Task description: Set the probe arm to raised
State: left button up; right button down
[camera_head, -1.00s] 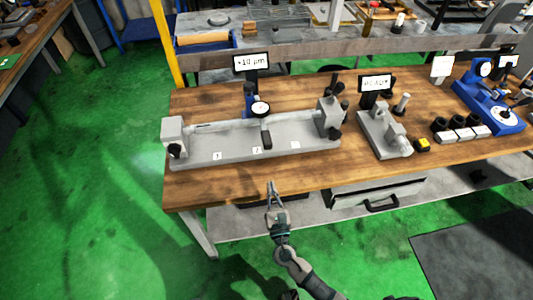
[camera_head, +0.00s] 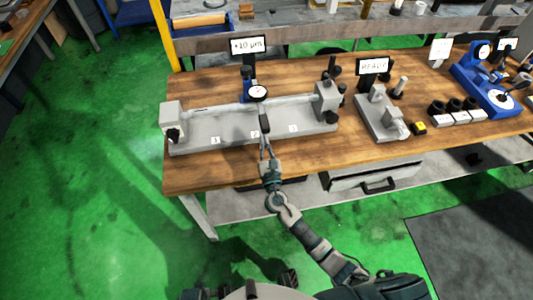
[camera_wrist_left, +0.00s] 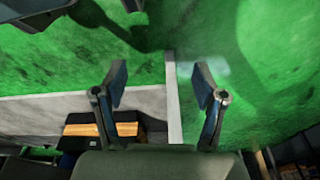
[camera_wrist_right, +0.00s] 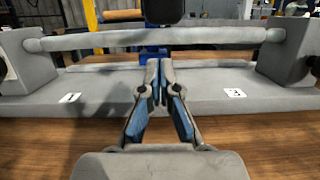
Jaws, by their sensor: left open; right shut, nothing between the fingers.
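The grey grinder fixture (camera_head: 205,134) stands on the wooden bench with a horizontal shaft (camera_head: 215,110) between its end blocks. A round dial gauge (camera_head: 258,92) sits over the middle of the shaft. A short black block (camera_head: 265,124), apparently the end of the probe arm, hangs in front and also shows at the top of the right wrist view (camera_wrist_right: 163,10). My right gripper (camera_head: 264,143) is shut and empty, just below and in front of this block; contact cannot be told. My left gripper (camera_wrist_left: 160,85) is open and empty above the green floor.
A sign reading "+10 µm" (camera_head: 248,45) stands behind the gauge. To the right are a small grey device (camera_head: 378,120), a "READY" sign (camera_head: 374,66), a yellow block (camera_head: 419,128) and a blue gauge stand (camera_head: 485,92). The bench front left (camera_head: 190,175) is clear.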

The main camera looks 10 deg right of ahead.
pick_arm(q)
jog(key=shift+s+a+f+p, duration=0.15)
jog(key=shift+s+f, duration=0.15)
jog(key=shift+f, duration=0.2)
jog(key=shift+s+d+f+p, duration=0.1)
jog(key=shift+s+f, duration=0.15)
jog(key=shift+f, duration=0.25)
jog(key=shift+s+a+f+p, duration=0.15)
jog(key=shift+s+f, duration=0.15)
jog(key=shift+f, duration=0.2)
pick_arm(e)
jog(key=shift+r, duration=1.4)
pick_arm(q)
jog(key=shift+s, duration=0.1)
pick_arm(e)
jog(key=shift+s+r, duration=0.1)
